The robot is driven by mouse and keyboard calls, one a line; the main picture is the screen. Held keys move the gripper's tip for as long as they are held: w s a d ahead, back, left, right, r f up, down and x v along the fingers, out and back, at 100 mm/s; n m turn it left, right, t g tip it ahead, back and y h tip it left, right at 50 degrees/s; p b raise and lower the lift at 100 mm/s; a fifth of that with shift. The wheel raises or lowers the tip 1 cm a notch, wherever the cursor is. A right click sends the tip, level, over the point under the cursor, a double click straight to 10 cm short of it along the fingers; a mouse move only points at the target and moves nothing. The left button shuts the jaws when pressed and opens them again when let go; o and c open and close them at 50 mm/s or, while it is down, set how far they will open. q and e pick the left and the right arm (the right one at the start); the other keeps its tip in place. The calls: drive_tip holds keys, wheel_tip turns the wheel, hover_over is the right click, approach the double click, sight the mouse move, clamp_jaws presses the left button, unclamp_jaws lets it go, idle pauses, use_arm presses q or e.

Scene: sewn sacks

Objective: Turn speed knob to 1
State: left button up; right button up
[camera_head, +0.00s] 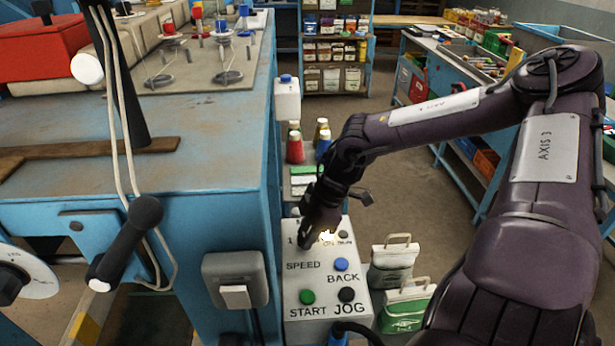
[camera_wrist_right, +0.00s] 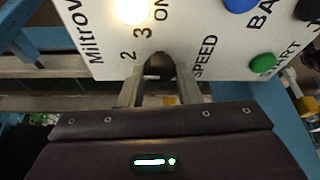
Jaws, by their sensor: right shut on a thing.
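The white control panel (camera_head: 325,284) sits on the right side of the blue machine. The speed knob (camera_wrist_right: 159,66) is a dark round knob above the SPEED label. My right gripper (camera_head: 306,238) reaches down to the panel's upper left and hides most of the knob. In the right wrist view my right gripper (camera_wrist_right: 160,75) has one finger on each side of the knob and is shut on it. The marks 2 and 3 show beside the knob there; a 1 shows left of it in the head view. The knob's pointer is hidden. My left gripper is out of view.
A lamp (camera_wrist_right: 132,10) glows on the panel. The blue BACK button (camera_head: 341,264), green START button (camera_head: 307,297) and black JOG button (camera_head: 346,295) lie close below the gripper. Two small sacks (camera_head: 405,305) stand on the floor right of the panel.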

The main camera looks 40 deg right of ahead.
drive_tip(key=shift+f+b, duration=0.2)
drive_tip(key=shift+b, duration=0.3)
drive_tip(key=n+g+b, duration=0.1)
drive_tip(key=n+b, duration=0.1)
drive_tip(key=b, duration=0.1)
drive_tip(key=n+b, duration=0.2)
drive_tip(key=b, duration=0.1)
drive_tip(key=shift+w+d+f+n+g+y, duration=0.1)
drive_tip(key=shift+w+f+n+g+y, duration=0.1)
drive_tip(key=shift+n+g+y, duration=0.15)
drive_tip(key=n+g+b, duration=0.1)
drive_tip(key=n+b, duration=0.1)
drive_tip(key=n, duration=0.1)
drive_tip(key=shift+r, duration=0.2)
drive_tip(key=shift+w+r+n+g, duration=0.1)
drive_tip(key=shift+n+g, duration=0.25)
drive_tip(key=shift+n, duration=0.4)
drive_tip(key=shift+w+n+g+b, duration=0.1)
drive_tip(key=shift+n+g+b, duration=0.3)
drive_tip(key=shift+n, duration=0.8)
drive_tip(key=o, duration=1)
drive_tip(key=shift+c, duration=0.2)
drive_tip(key=shift+w+r, duration=0.1)
drive_tip(key=shift+r, duration=0.05)
